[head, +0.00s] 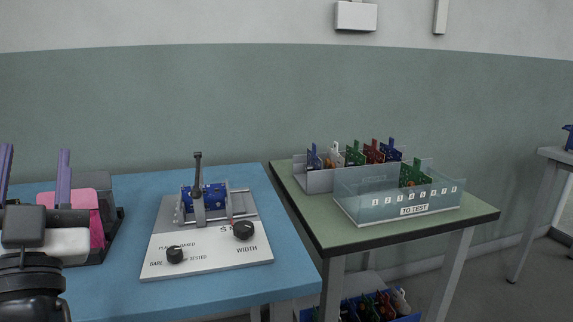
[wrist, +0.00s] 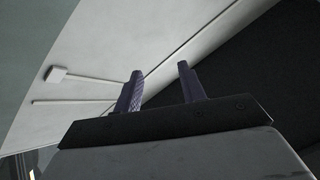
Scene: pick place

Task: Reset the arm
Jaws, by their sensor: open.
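My gripper (head: 35,178) is at the left edge of the head view, its two purple fingers pointing up and apart with nothing between them. It is in front of the left part of the blue table (head: 212,297). In the wrist view my gripper (wrist: 157,82) is also open and empty, and faces the upper wall and a dark area. The rest of my arm is mostly outside the head view, with only its dark end part at the lower left.
A test fixture (head: 160,256) with knobs, a lever and a blue board stands on the blue table. A pink item (head: 97,232) in a dark tray is behind my gripper. A green table (head: 318,222) holds a grey rack (head: 320,182) of boards and a clear "TO TEST" bin (head: 372,210).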

